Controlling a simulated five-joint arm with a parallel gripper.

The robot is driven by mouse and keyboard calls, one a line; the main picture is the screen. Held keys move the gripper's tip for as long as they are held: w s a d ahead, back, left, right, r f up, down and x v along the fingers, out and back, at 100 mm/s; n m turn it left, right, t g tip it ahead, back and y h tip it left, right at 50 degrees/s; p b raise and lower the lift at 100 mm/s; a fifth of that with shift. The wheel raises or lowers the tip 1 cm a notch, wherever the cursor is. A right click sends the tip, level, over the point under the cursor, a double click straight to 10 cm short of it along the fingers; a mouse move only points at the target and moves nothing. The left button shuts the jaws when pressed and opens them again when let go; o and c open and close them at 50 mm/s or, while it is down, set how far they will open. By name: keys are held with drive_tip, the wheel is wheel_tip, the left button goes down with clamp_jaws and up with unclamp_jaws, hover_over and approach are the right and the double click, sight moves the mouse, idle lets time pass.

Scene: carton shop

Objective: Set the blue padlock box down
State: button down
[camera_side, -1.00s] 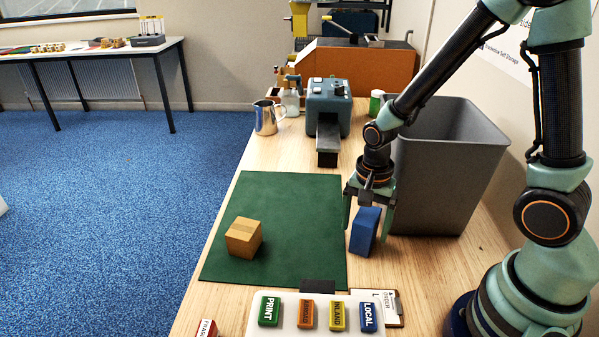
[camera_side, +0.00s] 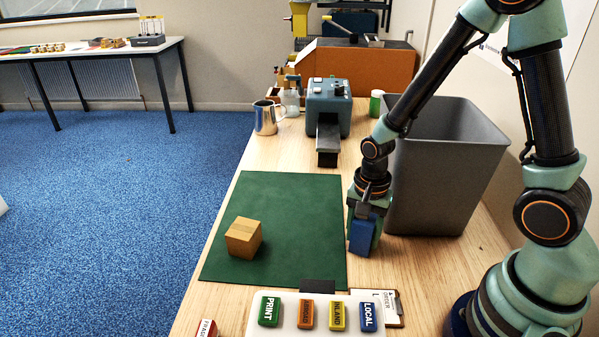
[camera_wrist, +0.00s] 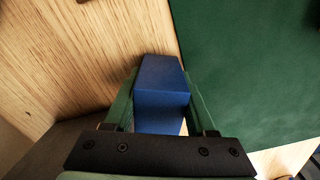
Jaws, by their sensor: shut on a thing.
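The blue padlock box (camera_side: 362,236) is a plain blue block at the right edge of the green mat (camera_side: 318,190). My gripper (camera_side: 364,226) is shut on it, with the fingers reaching down its sides. In the wrist view the blue box (camera_wrist: 161,98) sits between the two green fingers of my gripper (camera_wrist: 162,105). The box looks low, at or close to the wooden table top; whether its base touches the wood cannot be told.
A tan carton (camera_side: 243,238) sits on the mat. A grey bin (camera_side: 440,180) stands close behind my gripper. A panel of labelled buttons (camera_side: 288,323) lies in front. A grey-blue machine (camera_side: 328,105) and a metal jug (camera_side: 265,118) stand farther back.

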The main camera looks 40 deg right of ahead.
drive_tip(key=shift+r, duration=0.1)
wheel_tip(320, 180, up, 27)
drive_tip(key=w+r+n, duration=0.2)
drive_tip(key=w+r, duration=0.1)
drive_tip(key=w, duration=0.5)
drive_tip(key=w+d+f+n, duration=0.2)
drive_tip(key=w+f+n, duration=0.25)
drive_tip(key=w, duration=0.45)
drive_tip(key=w+d+f+n, duration=0.1)
drive_tip(key=w+f+n, duration=0.2)
drive_tip(key=w+f, duration=0.5)
drive_tip(key=f, duration=0.5)
drive_tip(key=w+f, duration=0.1)
drive_tip(key=f, duration=1.1)
drive_tip(key=shift+w, duration=0.35)
drive_tip(key=shift+f+m, duration=0.15)
drive_tip(key=shift+m, duration=0.1)
